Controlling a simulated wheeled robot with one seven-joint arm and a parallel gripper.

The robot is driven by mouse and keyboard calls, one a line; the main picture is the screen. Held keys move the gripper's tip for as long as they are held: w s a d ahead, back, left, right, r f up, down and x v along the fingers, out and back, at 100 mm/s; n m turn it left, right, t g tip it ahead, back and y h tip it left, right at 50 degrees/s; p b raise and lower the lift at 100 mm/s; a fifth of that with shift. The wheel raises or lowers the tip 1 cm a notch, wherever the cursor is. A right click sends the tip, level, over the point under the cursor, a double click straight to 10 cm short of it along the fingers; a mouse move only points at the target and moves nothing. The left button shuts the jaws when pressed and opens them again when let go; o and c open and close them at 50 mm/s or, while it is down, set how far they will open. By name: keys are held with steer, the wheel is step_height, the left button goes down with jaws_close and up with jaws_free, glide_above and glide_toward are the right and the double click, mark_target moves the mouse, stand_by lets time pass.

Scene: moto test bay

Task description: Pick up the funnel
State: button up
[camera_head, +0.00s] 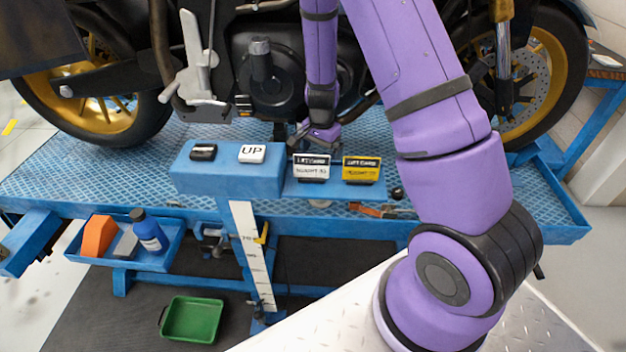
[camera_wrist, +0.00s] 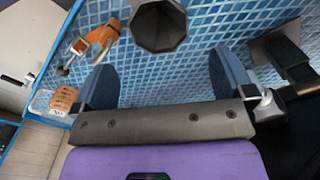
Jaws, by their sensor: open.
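A dark grey octagonal, hollow-looking piece, which looks like the funnel (camera_wrist: 158,25), stands on the blue tread plate in the wrist view. It is ahead of my gripper (camera_wrist: 165,75) and roughly between the lines of its two fingers, apart from both. Its top end is cut off by the frame edge. The fingers are spread wide with nothing between them. In the head view my gripper (camera_head: 318,135) is low over the lift, behind the sign plates. I cannot clearly make out the funnel in the head view.
An orange tool (camera_wrist: 95,45) lies left of the grey piece in the wrist view; a dark bracket (camera_wrist: 285,52) is at right. In the head view, the motorcycle (camera_head: 262,75) stands behind my gripper. A blue tray (camera_head: 172,256) and green tray (camera_head: 191,321) are lower left.

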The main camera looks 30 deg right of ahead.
steer(key=shift+d+f, duration=0.2)
steer(key=shift+f, duration=5.3)
steer(key=c, duration=0.7)
